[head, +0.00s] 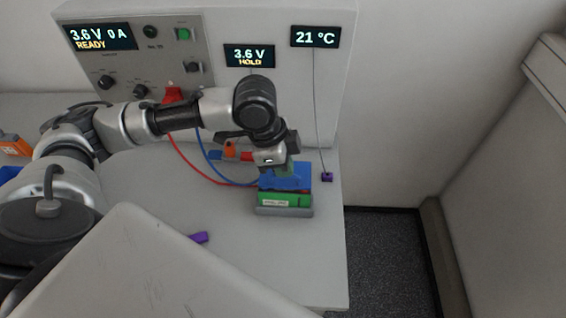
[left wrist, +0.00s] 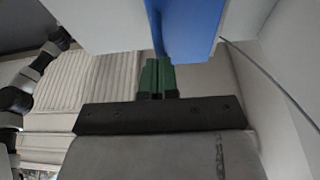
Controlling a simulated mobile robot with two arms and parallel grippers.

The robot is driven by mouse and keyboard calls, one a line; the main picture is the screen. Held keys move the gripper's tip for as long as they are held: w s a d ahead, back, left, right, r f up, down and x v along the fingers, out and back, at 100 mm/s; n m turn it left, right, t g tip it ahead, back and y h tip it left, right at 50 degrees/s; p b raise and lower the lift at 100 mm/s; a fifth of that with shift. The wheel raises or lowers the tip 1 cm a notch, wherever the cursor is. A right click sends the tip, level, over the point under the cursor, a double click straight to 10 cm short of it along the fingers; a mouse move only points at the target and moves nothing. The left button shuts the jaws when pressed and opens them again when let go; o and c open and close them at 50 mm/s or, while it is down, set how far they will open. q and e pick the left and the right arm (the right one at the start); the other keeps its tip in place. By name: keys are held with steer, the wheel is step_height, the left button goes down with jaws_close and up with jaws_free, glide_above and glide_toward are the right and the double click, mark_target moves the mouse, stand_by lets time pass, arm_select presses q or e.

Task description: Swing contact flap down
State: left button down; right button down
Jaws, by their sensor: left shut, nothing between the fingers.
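A blue contact flap (head: 298,181) shows at the battery holder, just above a green battery cell (head: 286,199) with a white label. The cell lies in a grey holder (head: 284,211) near the table's right side. My left gripper (head: 284,172) is shut and empty, pointing down close to the blue flap and partly covering it. In the left wrist view the green fingertips (left wrist: 157,78) are together, just below a large blue piece (left wrist: 192,28) that seems to be the flap. I cannot tell whether they touch it. My right gripper is not in view.
The cycler panel (head: 200,55) stands behind, with displays reading 3.6 V 0 A READY, 3.6 V HOLD and 21 °C. Red and blue cables (head: 201,174) run to the holder. A purple probe (head: 327,176) lies right of it, a purple piece (head: 199,238) in front.

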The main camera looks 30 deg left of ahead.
arm_select(q)
step_height(320, 180, up, 4)
steer(key=p, duration=0.5)
step_height(320, 180, up, 9)
steer(key=b, duration=0.2)
glide_above(284, 181)
steer(key=s+a, duration=0.2)
steer(key=a, duration=0.1)
steer(key=shift+w+d+r, duration=0.2)
steer(key=shift+w+d, duration=0.05)
